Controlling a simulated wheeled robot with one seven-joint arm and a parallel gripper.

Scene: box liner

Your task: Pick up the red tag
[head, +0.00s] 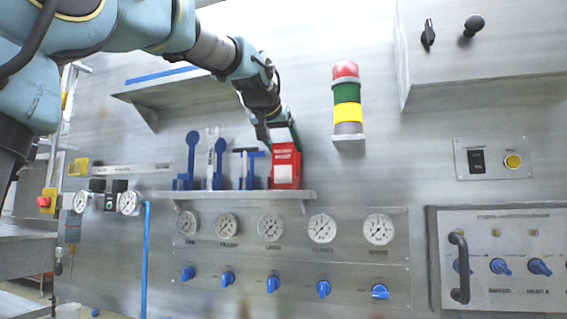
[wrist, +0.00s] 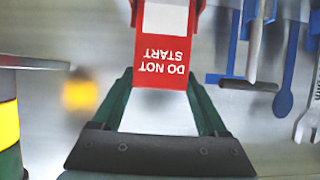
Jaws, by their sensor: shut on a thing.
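The red tag (head: 286,163) stands at the right end of a small metal shelf in the head view, its lower end at shelf level. In the wrist view the red tag (wrist: 163,70) reads "DO NOT START" upside down and has a white panel. My gripper (head: 277,140) reaches it from above. In the wrist view the green fingers of my gripper (wrist: 163,90) lie on both sides of the tag, shut on it. Whether the tag still touches the shelf I cannot tell.
Blue tools (head: 192,160) stand on the shelf (head: 235,195) left of the tag. A stack light (head: 347,100) juts from the wall to the right. An upper shelf (head: 165,86) is at the left. Gauges (head: 270,227) and blue knobs (head: 273,284) sit below.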

